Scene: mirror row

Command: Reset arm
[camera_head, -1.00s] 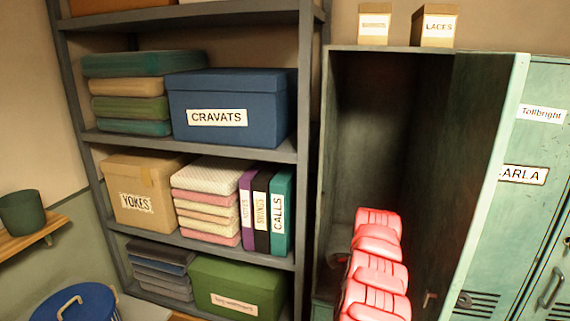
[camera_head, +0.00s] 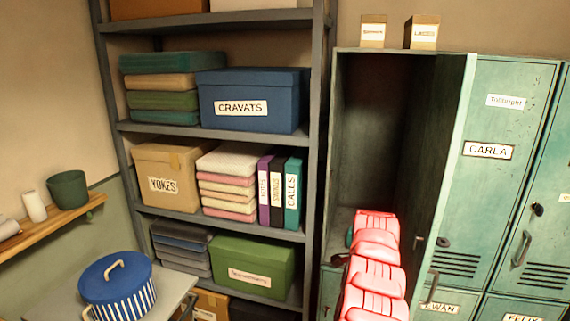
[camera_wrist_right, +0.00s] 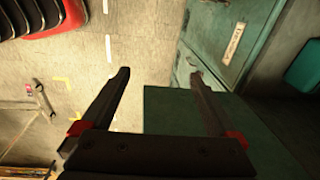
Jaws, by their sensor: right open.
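My red arm (camera_head: 375,265) reaches up from the bottom of the head view, in front of the open green locker (camera_head: 368,130). Its far end is at the locker's lower part, and no gripper shows there. In the right wrist view my right gripper (camera_wrist_right: 158,75) has its two dark fingers wide apart with nothing between them. A green panel (camera_wrist_right: 200,120) lies behind and below the fingers. My left gripper is not in view.
The locker's door (camera_head: 440,160) stands open beside the closed CARLA locker (camera_head: 490,190). A shelf (camera_head: 220,132) with boxes and folders stands left of it. A blue striped pot (camera_head: 118,285) is on a table at lower left.

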